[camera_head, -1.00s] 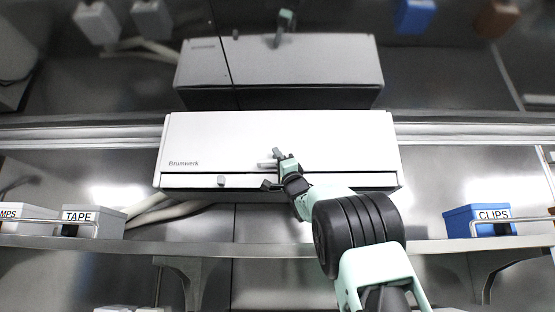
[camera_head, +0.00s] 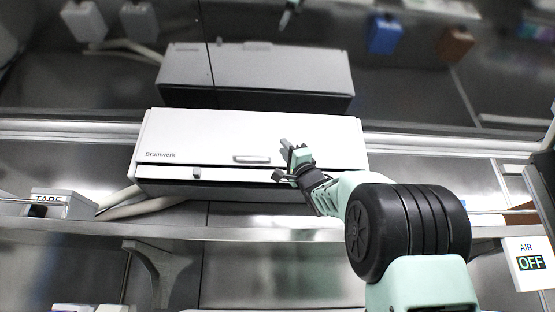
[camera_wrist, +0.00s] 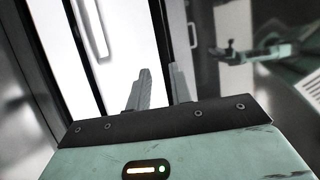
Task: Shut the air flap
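The white air unit (camera_head: 210,138), marked "Brumwerk", is mounted on the metal wall. Its broad front flap lies nearly flush above a narrow lower strip, with a thin dark line between them; I cannot tell whether it is fully seated. The flap's bar handle (camera_head: 252,159) is at its lower middle and also shows in the wrist view (camera_wrist: 101,28). A small knob (camera_head: 196,173) sits on the lower strip. My gripper (camera_head: 282,160) is just right of the handle, apart from it, near the unit's front. Its fingers (camera_wrist: 160,84) are spread and empty.
A metal shelf (camera_head: 240,236) runs below the unit. A TAPE box (camera_head: 65,204) stands at its left and pale hoses (camera_head: 140,204) pass behind. An "AIR OFF" sign (camera_head: 530,262) is at the lower right. The glossy wall above mirrors the unit.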

